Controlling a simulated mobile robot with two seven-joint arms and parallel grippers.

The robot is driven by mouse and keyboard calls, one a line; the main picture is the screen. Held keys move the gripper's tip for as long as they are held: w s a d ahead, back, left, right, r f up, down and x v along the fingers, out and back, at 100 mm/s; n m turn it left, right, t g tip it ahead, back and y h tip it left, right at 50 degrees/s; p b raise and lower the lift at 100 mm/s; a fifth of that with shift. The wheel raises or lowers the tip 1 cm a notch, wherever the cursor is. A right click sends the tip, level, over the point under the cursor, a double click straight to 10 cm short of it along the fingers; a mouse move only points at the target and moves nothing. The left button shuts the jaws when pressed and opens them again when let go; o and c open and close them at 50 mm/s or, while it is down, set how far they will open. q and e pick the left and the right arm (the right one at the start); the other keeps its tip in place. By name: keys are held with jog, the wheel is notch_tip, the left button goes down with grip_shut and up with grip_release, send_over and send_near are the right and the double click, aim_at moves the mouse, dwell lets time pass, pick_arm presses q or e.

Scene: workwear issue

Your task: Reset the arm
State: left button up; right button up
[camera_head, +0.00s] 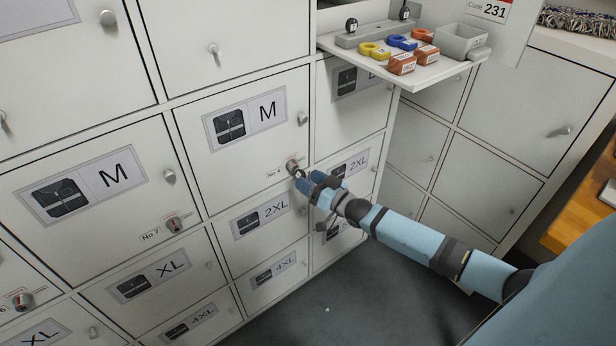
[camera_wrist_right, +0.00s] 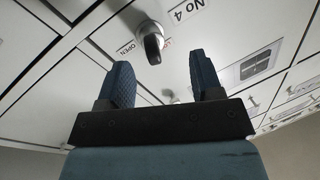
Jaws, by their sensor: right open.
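My right gripper (camera_head: 309,181) is in front of the white locker wall, close to a round lock (camera_head: 293,166) at the lower right of a locker door marked M. In the right wrist view my right gripper (camera_wrist_right: 163,84) shows two blue fingers spread apart with nothing between them. The lock's dark knob (camera_wrist_right: 152,46) is beyond the fingertips, beside labels reading "No 4" and "OPEN". My right arm (camera_head: 420,238) reaches in from the lower right. My left gripper does not show.
A white shelf (camera_head: 440,72) juts out above my right gripper, holding yellow, blue and orange tags and a grey box (camera_head: 462,41). More lockers (camera_head: 500,165) stand at the right. The grey floor (camera_head: 330,300) below the arm is clear.

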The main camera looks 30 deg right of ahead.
jog(key=shift+a+p+v, duration=0.2)
jog(key=shift+p+v, duration=0.45)
jog(key=shift+v, duration=0.45)
jog(key=shift+a+p+v, duration=0.2)
jog(key=shift+p+v, duration=0.45)
jog(key=shift+v, duration=0.4)
jog(key=shift+s+r, duration=0.15)
jog(key=shift+s, duration=0.05)
